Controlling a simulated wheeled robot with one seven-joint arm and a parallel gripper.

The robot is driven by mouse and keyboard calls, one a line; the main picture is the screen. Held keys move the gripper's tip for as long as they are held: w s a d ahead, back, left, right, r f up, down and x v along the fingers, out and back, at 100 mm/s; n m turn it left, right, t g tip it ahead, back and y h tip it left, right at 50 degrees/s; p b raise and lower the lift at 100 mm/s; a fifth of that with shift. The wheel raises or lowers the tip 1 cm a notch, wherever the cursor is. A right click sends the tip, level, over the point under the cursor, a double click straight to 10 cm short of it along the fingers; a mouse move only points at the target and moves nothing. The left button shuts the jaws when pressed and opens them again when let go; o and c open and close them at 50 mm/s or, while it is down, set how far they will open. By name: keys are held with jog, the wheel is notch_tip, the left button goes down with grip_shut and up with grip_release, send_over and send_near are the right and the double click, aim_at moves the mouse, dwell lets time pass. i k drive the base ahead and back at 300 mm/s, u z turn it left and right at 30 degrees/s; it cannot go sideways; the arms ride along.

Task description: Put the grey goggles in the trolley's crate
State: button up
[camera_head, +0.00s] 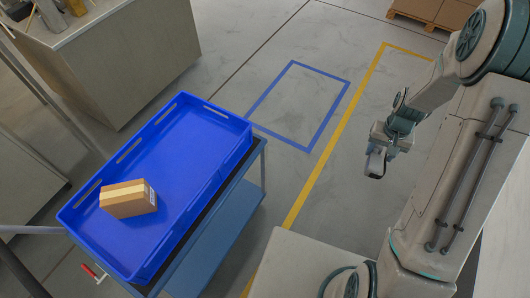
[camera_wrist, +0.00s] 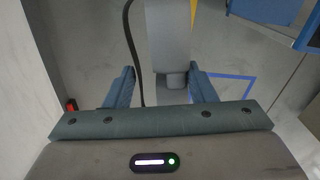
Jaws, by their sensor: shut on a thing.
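The trolley's crate (camera_head: 190,150) is a shallow blue tray on a blue trolley (camera_head: 215,235) at the left of the head view. My gripper (camera_head: 379,158) is to the right of the trolley, over open floor past the yellow line. It is shut on a small grey thing, the grey goggles (camera_head: 376,165), which hang at its tip well apart from the crate. In the wrist view the grey body (camera_wrist: 168,40) stands between the two blue-grey fingers (camera_wrist: 163,90), with a dark strap or cable beside it. Most of their shape is hidden or cut off.
A brown carton (camera_head: 128,199) lies in the near-left part of the crate; the rest of the crate is empty. A grey cabinet (camera_head: 115,65) stands behind it. A pallet with boxes (camera_head: 430,14) is at the far right. The floor inside the blue outline (camera_head: 300,105) is clear.

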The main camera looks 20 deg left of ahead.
aim_at(184, 151)
jog(key=u, duration=0.05)
jog(key=i, duration=0.9)
jog(key=u, duration=2.65)
jog(key=i, duration=0.5)
jog(key=z, duration=0.05)
